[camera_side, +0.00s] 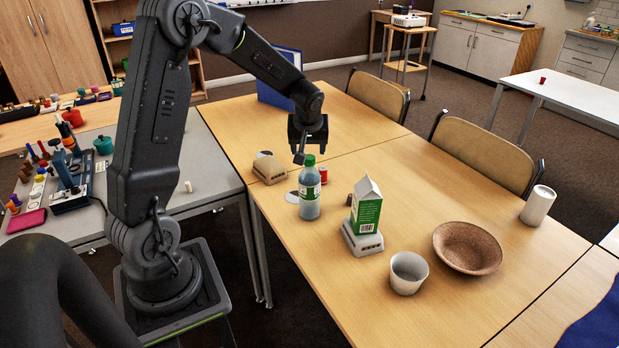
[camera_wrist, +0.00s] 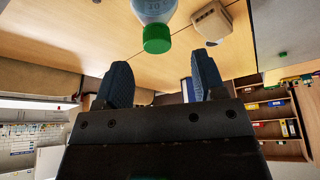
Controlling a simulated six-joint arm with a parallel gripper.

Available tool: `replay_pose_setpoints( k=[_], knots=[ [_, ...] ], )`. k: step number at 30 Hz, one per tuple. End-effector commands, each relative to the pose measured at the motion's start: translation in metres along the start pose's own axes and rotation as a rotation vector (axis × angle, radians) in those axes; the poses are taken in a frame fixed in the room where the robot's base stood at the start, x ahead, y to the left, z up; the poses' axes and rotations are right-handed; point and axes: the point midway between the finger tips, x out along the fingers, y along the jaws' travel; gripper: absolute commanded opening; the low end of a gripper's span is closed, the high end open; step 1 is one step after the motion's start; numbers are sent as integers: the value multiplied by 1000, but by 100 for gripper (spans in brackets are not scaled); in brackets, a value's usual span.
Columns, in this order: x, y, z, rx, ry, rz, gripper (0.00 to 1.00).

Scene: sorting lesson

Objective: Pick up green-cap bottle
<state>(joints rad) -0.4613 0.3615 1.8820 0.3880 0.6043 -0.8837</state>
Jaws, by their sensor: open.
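The green-cap bottle (camera_side: 309,192) stands upright on the wooden table, clear with a white and green label. In the wrist view its green cap (camera_wrist: 157,39) shows at the top, between and beyond the two fingers. My gripper (camera_side: 302,153) is open and empty, just above and behind the bottle's cap in the side view. In the wrist view my gripper (camera_wrist: 163,82) shows its two dark fingers spread apart, with nothing between them. The lower part of the bottle is cut off in the wrist view.
A green and white carton (camera_side: 367,212) stands on a pale block (camera_side: 361,240) right of the bottle. A white cup (camera_side: 408,273), brown bowl (camera_side: 467,248) and white cylinder (camera_side: 538,205) stand farther right. A red can (camera_side: 323,174) and beige box (camera_side: 269,168) are close behind the bottle.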

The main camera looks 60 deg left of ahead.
Motion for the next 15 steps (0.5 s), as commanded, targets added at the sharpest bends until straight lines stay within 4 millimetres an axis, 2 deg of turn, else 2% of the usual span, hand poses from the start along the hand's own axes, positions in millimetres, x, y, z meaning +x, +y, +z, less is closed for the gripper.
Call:
replay_pose_setpoints(
  k=[5,12,15],
  knots=[
    [12,0,0,0,-1,0,64],
    [46,3,0,0,-2,0,64],
    [55,3,0,0,-1,0,64]
  ],
)
